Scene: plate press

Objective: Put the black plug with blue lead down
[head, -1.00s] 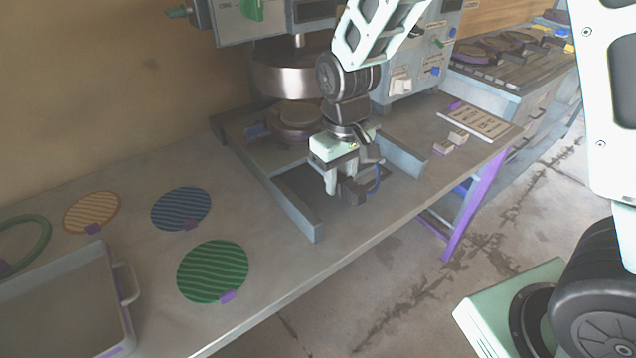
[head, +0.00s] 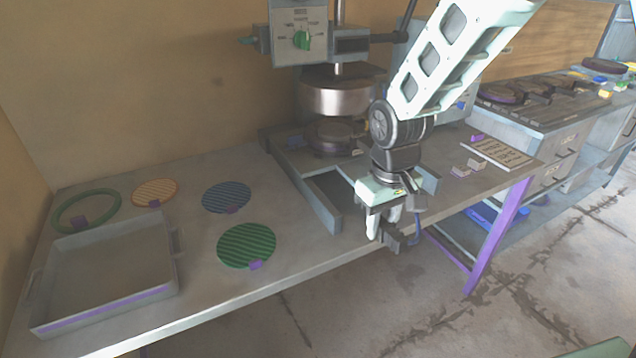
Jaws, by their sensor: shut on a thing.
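My gripper (head: 384,236) hangs over the front edge of the bench, in front of the press. It is shut on the black plug (head: 393,240), a small dark block at its fingertips. The blue lead (head: 416,234) shows as a short curved piece just right of the fingers. The plug is partly hidden by the fingers. I cannot tell its exact height above the bench edge.
The press (head: 340,97) stands behind, with a low grey frame (head: 322,205) at its base. Striped discs, a green one (head: 246,245) among them, and a grey tray (head: 105,270) lie left. Small blocks (head: 468,168) and a card (head: 497,153) lie right. Bare bench shows between green disc and frame.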

